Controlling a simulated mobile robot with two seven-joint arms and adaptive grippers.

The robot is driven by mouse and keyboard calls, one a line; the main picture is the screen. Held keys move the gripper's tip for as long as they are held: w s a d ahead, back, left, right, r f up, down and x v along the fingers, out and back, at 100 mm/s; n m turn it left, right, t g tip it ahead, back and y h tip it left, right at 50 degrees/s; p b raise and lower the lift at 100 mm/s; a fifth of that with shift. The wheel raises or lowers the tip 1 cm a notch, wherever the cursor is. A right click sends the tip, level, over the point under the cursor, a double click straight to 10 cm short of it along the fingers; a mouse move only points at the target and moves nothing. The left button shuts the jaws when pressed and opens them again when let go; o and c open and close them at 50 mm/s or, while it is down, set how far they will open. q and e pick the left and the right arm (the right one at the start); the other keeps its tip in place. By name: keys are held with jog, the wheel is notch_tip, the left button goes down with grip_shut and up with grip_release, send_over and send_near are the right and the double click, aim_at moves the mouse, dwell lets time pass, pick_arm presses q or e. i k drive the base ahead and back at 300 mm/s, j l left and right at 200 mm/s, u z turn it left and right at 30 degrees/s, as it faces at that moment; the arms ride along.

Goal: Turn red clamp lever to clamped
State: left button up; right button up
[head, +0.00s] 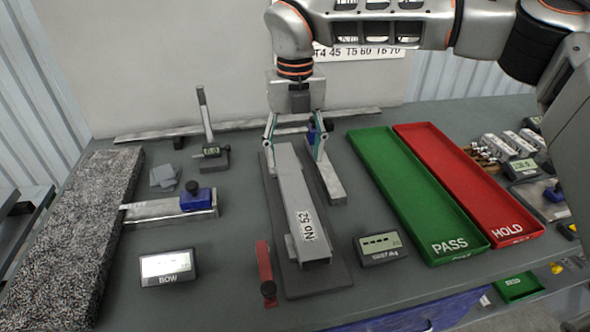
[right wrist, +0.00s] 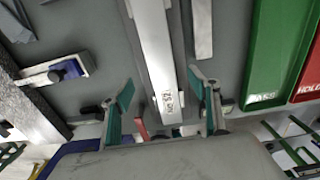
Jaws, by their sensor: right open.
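The red clamp lever (head: 265,268) is a short red bar with a dark knob at its near end. It stands beside the near left side of the grey "No 52" bar (head: 290,185), which lies on a dark base plate (head: 325,280). Part of the lever shows as a small red piece in the right wrist view (right wrist: 142,127), near the left finger. My right gripper (head: 293,150) is open and empty, with its fingers either side of the bar's far part, well beyond the lever. It also shows open in the right wrist view (right wrist: 161,90). My left gripper is not in view.
A display (head: 381,247) stands right of the base plate, and a BOW display (head: 168,268) stands left of the lever. Green PASS (head: 442,220) and red HOLD (head: 500,213) trays lie to the right. A blue-ended gauge (head: 196,199) sits left. Bare table lies around the lever.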

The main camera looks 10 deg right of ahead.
aim_at(268, 288)
jog(key=k, duration=1)
